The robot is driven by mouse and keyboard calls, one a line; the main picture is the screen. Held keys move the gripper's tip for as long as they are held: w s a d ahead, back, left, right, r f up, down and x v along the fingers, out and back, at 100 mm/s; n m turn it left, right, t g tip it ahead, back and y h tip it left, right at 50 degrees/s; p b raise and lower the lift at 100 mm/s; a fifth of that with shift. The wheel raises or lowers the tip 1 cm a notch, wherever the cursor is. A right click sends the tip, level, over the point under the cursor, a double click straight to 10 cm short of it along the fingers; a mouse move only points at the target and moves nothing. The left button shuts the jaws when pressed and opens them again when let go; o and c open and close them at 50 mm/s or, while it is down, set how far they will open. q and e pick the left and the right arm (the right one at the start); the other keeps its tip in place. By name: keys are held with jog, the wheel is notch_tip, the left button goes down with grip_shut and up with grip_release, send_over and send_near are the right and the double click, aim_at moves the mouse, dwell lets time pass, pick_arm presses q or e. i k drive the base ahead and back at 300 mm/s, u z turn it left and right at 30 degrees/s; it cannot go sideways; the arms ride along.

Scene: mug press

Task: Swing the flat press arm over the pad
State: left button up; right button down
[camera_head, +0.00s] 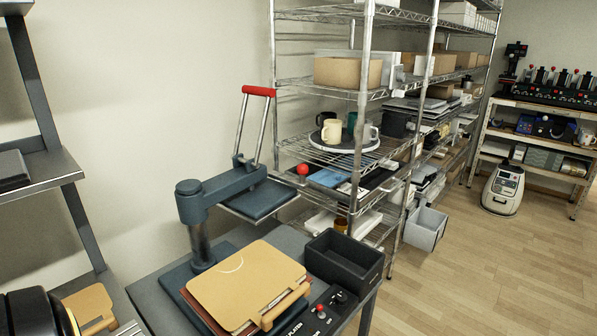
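The flat press stands on the grey table in the head view. Its blue-grey post (200,246) rises behind the pad. The press arm (228,187) reaches from the post toward the back right. Its flat plate (260,199) hangs behind and above the pad area, not over it. A metal lever with a red grip (258,91) stands raised above the plate. The pad is mostly hidden under a tan flat piece (243,281) with a pale curved mark. Neither of my grippers shows in this view.
A black open bin (345,262) stands right of the pad. A control box with a red knob (320,309) sits at the table's front. Wire shelves with mugs and boxes stand close behind the plate. A dark rounded device (30,312) is at lower left.

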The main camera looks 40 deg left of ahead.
aim_at(193, 210)
jog(key=i, duration=2)
jog(key=u, duration=2.45)
